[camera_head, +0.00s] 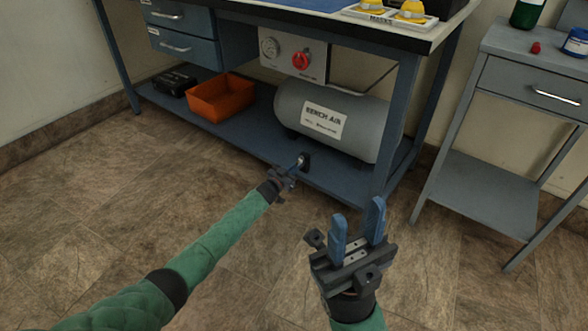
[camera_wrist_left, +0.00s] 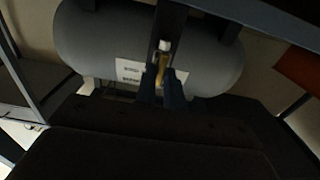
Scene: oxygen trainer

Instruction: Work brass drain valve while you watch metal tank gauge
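A grey metal tank (camera_head: 365,118) labelled BENCH AIR lies on the lower shelf of the workbench; it also shows in the left wrist view (camera_wrist_left: 215,55). A round pale dial gauge (camera_head: 270,47) is on a white panel above the tank, too small to read. My left gripper (camera_head: 299,164) is below the tank at the shelf's front edge. In the left wrist view its blue fingers (camera_wrist_left: 162,88) are close together with the brass drain valve (camera_wrist_left: 162,68) filling the narrow gap. The valve is hidden in the head view. My right gripper (camera_head: 358,212) is open and empty.
A red knob (camera_head: 301,61) sits beside the gauge. An orange bin (camera_head: 221,97) and a black case (camera_head: 174,82) are left of the tank. A bench leg (camera_head: 396,135) stands right of the tank, and a grey side table (camera_head: 500,185) stands further right. The floor in front is clear.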

